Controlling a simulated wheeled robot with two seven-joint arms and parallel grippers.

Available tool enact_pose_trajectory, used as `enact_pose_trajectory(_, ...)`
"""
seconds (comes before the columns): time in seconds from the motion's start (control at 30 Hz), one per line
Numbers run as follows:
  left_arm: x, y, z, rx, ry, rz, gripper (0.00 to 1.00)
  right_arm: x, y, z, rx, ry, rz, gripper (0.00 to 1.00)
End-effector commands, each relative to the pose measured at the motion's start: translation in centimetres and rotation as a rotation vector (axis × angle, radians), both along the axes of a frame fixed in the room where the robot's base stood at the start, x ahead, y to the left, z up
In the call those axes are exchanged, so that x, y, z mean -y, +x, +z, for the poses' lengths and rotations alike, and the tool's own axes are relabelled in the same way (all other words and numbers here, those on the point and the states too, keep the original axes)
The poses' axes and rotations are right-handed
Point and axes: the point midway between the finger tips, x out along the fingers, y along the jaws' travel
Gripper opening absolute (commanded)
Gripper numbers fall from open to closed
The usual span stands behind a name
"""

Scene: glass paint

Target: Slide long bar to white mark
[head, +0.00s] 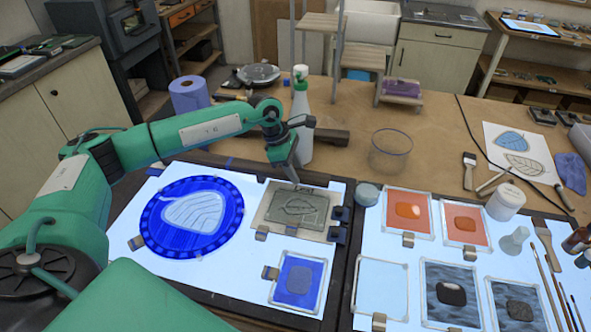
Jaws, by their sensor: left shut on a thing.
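My left gripper (295,177) reaches down to the top edge of the grey leaf-relief plate (299,209), on the right half of the left light panel (128,226). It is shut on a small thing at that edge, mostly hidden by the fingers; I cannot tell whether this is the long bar. The plate lies flat on a tan backing, with dark blocks (341,213) at its right. I cannot make out the white mark. My right gripper is not in view.
A blue round glass with a pale leaf (193,218) lies left of the plate, and a small blue framed tile (299,280) below it. A spray bottle (301,115) stands just behind the gripper. Framed samples (408,213) cover the right panel. A clear beaker (391,150) stands behind.

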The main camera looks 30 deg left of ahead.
Motion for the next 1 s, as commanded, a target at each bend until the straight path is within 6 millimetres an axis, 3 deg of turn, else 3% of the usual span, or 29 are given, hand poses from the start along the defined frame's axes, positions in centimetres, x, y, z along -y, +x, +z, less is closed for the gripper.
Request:
enact_pose_trajectory(0.1, 0.0, 0.1, 0.2, 0.002, 0.0, 0.0, 0.0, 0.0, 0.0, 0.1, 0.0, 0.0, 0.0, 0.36)
enact_pose_trajectory(0.13, 0.0, 0.1, 0.2, 0.002, 0.0, 0.0, 0.38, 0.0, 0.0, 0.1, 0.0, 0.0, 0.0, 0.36)
enact_pose_trajectory(0.23, 0.0, 0.1, 0.2, 0.002, 0.0, 0.0, 0.58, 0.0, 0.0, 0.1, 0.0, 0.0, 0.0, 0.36)
enact_pose_trajectory(0.67, -0.5, 0.0, 1.0, 0.004, 0.0, 0.002, 0.58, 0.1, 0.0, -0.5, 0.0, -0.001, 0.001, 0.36)
enact_pose_trajectory(1.0, -3.2, -0.7, 7.6, 0.008, 0.0, 0.002, 0.58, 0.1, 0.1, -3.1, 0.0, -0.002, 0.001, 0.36)
